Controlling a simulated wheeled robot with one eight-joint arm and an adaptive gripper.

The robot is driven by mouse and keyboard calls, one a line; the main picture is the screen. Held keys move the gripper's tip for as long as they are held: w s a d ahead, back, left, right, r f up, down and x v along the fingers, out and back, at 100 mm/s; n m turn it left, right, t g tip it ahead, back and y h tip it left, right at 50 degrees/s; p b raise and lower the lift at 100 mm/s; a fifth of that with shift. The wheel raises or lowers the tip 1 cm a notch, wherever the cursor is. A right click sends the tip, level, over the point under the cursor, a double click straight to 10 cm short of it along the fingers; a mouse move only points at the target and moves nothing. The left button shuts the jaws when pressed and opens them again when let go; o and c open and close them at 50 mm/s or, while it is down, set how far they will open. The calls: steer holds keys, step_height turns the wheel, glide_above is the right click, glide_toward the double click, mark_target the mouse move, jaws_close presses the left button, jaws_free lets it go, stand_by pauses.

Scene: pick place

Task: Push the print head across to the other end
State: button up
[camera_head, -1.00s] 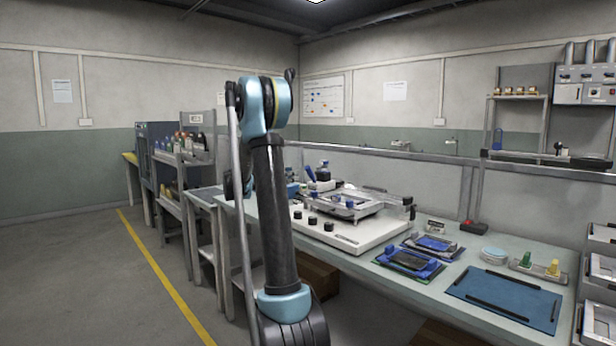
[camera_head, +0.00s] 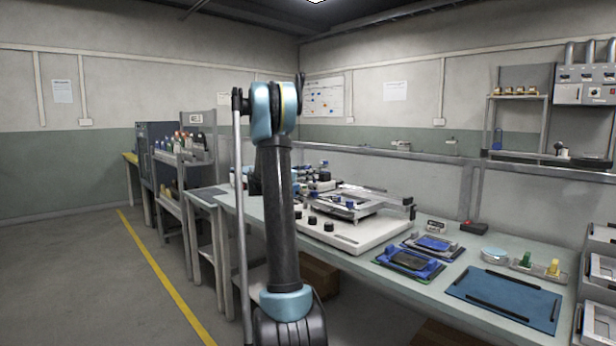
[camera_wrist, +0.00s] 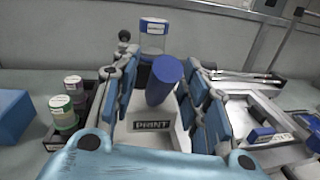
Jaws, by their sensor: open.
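In the wrist view the print head shows as a white block labelled PRINT (camera_wrist: 152,126) with a thick blue cylindrical handle (camera_wrist: 164,82) leaning up from it. My gripper (camera_wrist: 162,68) is open, with one blue-padded finger on each side of the handle. I cannot tell whether either finger touches it. In the head view the white printer base (camera_head: 360,238) with black knobs stands on the bench, with a frame (camera_head: 352,203) on top. My arm hides part of the printer's left end, where my gripper is small and cluttered.
In the wrist view a tray with small jars (camera_wrist: 64,112) and a blue box (camera_wrist: 12,116) lie left, and a clear blue-lidded jar (camera_wrist: 153,36) stands behind the handle. In the head view blue fixtures (camera_head: 410,262), a blue mat (camera_head: 505,298) and a round tin (camera_head: 494,255) lie right of the printer.

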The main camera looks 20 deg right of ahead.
jaws_close()
steer(key=shift+s, duration=0.1)
